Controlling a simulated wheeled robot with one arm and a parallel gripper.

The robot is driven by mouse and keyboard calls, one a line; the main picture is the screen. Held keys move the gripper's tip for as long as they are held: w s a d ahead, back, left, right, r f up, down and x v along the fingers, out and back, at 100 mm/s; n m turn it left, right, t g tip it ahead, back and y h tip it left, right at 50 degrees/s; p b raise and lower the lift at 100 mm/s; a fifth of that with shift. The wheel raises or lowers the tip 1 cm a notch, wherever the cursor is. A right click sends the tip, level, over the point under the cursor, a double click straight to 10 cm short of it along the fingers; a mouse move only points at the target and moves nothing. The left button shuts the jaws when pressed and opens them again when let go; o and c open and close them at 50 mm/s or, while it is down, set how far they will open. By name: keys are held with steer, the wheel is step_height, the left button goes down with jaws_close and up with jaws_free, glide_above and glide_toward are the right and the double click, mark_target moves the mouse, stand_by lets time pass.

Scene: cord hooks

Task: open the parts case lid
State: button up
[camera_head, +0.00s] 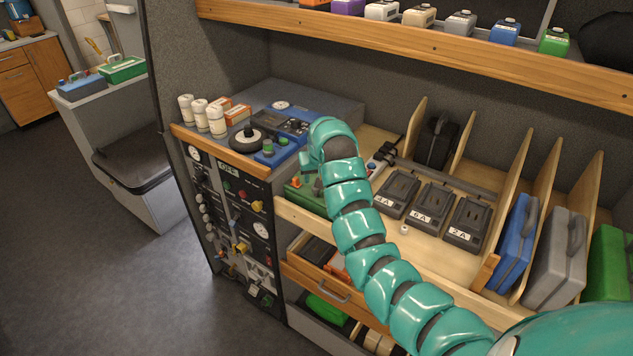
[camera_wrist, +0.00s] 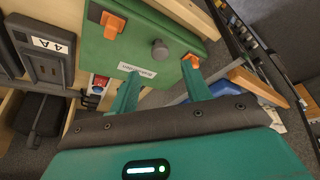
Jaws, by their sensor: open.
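The green parts case (camera_head: 308,199) lies on the wooden bench, partly hidden behind my arm in the head view. In the wrist view, the case (camera_wrist: 140,42) shows a flat green face with a white label, a grey round knob (camera_wrist: 160,48) and orange latches (camera_wrist: 108,21) at its corners. The lid looks shut. My gripper (camera_wrist: 162,82) is open and empty, its two green fingers pointing at the case near the label and one orange latch. Whether the fingertips touch the case I cannot tell. In the head view my gripper (camera_head: 307,172) is above the case.
Several dark chargers (camera_head: 433,207) stand right of the case; one marked 4A also shows in the wrist view (camera_wrist: 40,55). A blue instrument with a black round knob (camera_head: 246,139) is to the left. A wooden shelf (camera_head: 420,45) runs overhead. Upright dividers hold cases at right.

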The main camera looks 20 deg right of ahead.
mark_target(316, 189)
steer(key=p+x, duration=0.2)
steer(key=x, duration=0.2)
steer(key=shift+w+f, duration=0.2)
steer(key=shift+f, duration=0.1)
steer(key=shift+x, duration=1)
jaws_close()
